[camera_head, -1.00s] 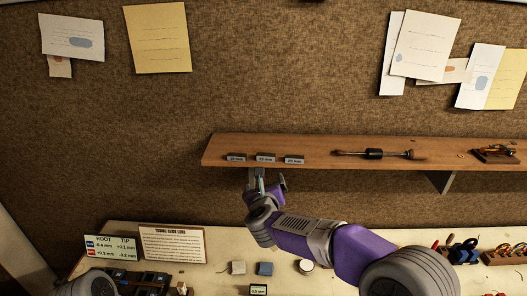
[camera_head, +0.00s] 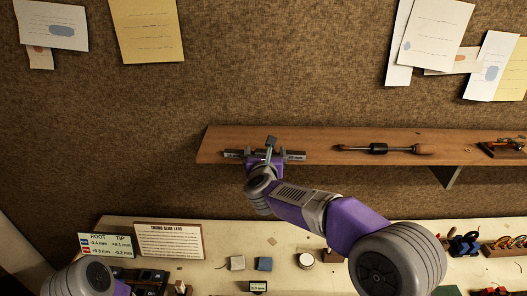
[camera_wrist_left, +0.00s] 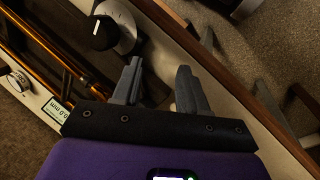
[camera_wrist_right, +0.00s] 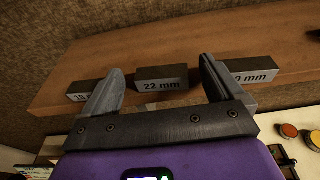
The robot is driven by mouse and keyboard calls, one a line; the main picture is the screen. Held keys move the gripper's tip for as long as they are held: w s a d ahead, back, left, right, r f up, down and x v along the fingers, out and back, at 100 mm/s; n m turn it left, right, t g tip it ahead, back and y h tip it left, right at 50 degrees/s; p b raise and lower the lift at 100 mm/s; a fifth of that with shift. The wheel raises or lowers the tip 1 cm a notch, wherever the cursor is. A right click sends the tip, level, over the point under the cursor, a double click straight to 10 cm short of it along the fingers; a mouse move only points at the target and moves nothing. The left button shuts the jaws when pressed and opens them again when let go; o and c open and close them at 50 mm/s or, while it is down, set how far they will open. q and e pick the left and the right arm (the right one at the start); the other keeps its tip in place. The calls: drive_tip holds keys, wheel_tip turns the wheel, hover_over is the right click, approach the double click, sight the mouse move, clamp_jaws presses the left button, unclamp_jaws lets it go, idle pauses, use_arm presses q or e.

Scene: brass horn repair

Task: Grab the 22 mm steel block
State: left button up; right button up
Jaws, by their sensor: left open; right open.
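The 22 mm steel block (camera_wrist_right: 163,79) is a dark-topped block with a grey labelled front, on the wooden shelf (camera_wrist_right: 60,95). In the right wrist view it lies between the fingers of my open right gripper (camera_wrist_right: 161,66), with space showing on both sides. In the head view my right gripper (camera_head: 269,149) is at the shelf and mostly hides this block. My left gripper (camera_wrist_left: 158,68) is open and empty, low near the bench edge. Only part of my left arm shows at the lower left of the head view.
A block with a partly hidden label (camera_wrist_right: 82,92) stands left of the 22 mm one, and another block (camera_wrist_right: 252,77) stands right, near the right finger. The bench (camera_head: 215,245) below holds small parts.

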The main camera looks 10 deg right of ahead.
drive_tip(key=shift+s, duration=0.2)
drive_tip(key=shift+c, duration=0.2)
drive_tip(key=shift+s+r, duration=0.1)
drive_tip(key=shift+s, duration=0.05)
drive_tip(key=shift+c, duration=1.1)
drive_tip(key=shift+w, duration=0.2)
drive_tip(key=c, duration=0.7)
drive_tip(key=shift+c, duration=1.4)
